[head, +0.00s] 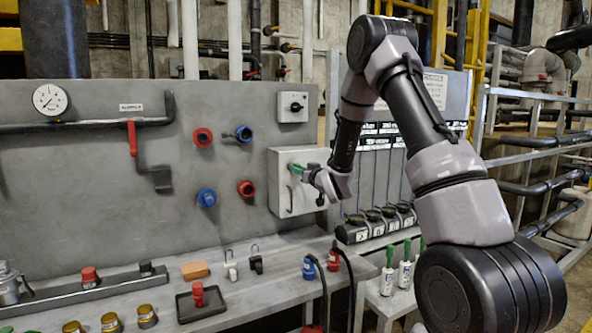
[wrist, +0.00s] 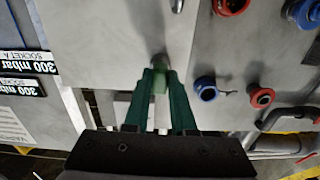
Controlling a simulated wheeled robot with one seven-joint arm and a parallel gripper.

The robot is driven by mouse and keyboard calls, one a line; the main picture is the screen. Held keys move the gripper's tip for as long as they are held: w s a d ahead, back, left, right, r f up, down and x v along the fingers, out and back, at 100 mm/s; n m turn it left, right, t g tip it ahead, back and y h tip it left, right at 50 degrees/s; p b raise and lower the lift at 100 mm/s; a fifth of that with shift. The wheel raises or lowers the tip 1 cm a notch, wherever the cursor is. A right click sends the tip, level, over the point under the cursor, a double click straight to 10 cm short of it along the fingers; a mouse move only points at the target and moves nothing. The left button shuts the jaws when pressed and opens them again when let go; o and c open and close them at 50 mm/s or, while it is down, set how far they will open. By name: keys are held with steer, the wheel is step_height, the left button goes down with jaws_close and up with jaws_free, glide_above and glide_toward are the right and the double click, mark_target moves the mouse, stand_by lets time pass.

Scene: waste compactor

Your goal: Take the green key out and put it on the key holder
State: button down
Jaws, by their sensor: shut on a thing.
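The green key (head: 295,168) is at the front of a light grey box (head: 285,200) on the grey wall panel. My gripper (head: 304,171) is at this box, shut on the key. In the wrist view, the two dark green fingers (wrist: 160,88) close around a lighter green piece, the key (wrist: 160,80). A round metal lock (wrist: 160,61) is just beyond the key's tip. I cannot tell how deep the key sits in it. I cannot make out for certain which thing is the key holder.
Red and blue sockets (head: 203,138) stick out of the wall panel left of the box. A labelled board (head: 380,135) with hanging rods is behind my arm. Below, a bench (head: 230,290) carries padlocks, a red stamp-like piece (head: 198,294) and several brass caps.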

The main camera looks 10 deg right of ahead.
steer(key=shift+s, duration=0.15)
steer(key=shift+v, duration=2.45)
